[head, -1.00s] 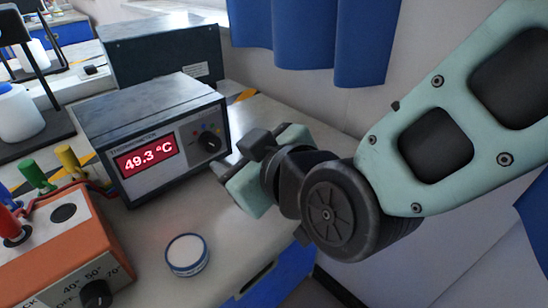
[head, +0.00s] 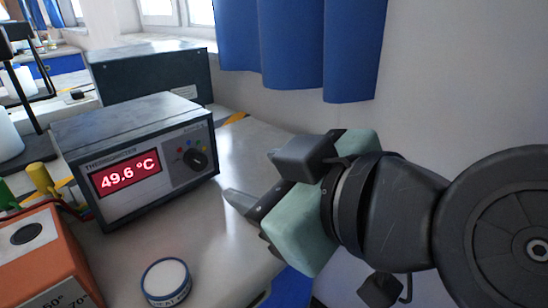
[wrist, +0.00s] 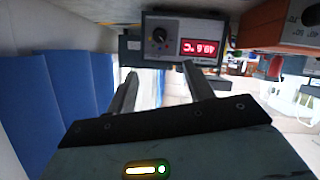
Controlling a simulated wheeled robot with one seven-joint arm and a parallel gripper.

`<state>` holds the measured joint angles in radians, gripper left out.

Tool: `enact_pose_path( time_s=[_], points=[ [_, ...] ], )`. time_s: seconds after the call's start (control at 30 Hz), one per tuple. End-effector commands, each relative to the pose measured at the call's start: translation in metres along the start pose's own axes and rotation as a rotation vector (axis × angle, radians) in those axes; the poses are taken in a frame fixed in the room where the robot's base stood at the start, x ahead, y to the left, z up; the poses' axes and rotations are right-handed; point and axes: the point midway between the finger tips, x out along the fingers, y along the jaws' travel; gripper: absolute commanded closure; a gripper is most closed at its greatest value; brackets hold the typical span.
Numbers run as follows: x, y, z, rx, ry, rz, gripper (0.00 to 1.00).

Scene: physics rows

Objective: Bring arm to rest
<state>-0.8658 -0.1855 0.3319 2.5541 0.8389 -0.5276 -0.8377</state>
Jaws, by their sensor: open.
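My gripper (head: 245,208) is at the right of the bench in the head view, near the right side of the thermometer box and apart from it. In the wrist view my gripper (wrist: 160,85) shows two fingers spread with nothing between them. The thermometer box (head: 130,160) has a lit red display reading 49.6 °C and a black knob. It also shows upside down in the wrist view (wrist: 160,50), beyond the fingers.
An orange box (head: 45,255) with a dial stands at the lower left. A small round white-lidded tin (head: 166,280) lies on the bench (head: 230,255) in front of the thermometer. A dark box (head: 155,75) stands behind. Blue curtains (head: 300,50) hang at the back wall.

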Motion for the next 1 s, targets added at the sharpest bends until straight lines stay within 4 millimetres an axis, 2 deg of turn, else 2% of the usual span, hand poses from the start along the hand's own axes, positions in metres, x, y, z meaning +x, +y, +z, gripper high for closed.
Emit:
enact_pose_path(
  time_s=[0.2,0.33,0.47,0.57,0.7,0.8,0.97,1.0],
  points=[
    [0.000,0.000,0.000,0.000,0.000,0.000,0.48],
    [0.005,-0.003,0.015,0.029,-0.063,-0.053,0.48],
    [0.007,-0.009,0.056,0.103,-0.247,-0.164,0.48],
    [-0.001,-0.009,0.098,0.173,-0.452,-0.229,0.48],
    [-0.024,0.000,0.146,0.253,-0.718,-0.251,0.48],
    [-0.043,0.009,0.173,0.299,-0.886,-0.233,0.48],
    [-0.079,0.029,0.207,0.361,-1.134,-0.167,0.48],
    [-0.088,0.034,0.205,0.368,-1.172,-0.153,0.48]
  ],
)
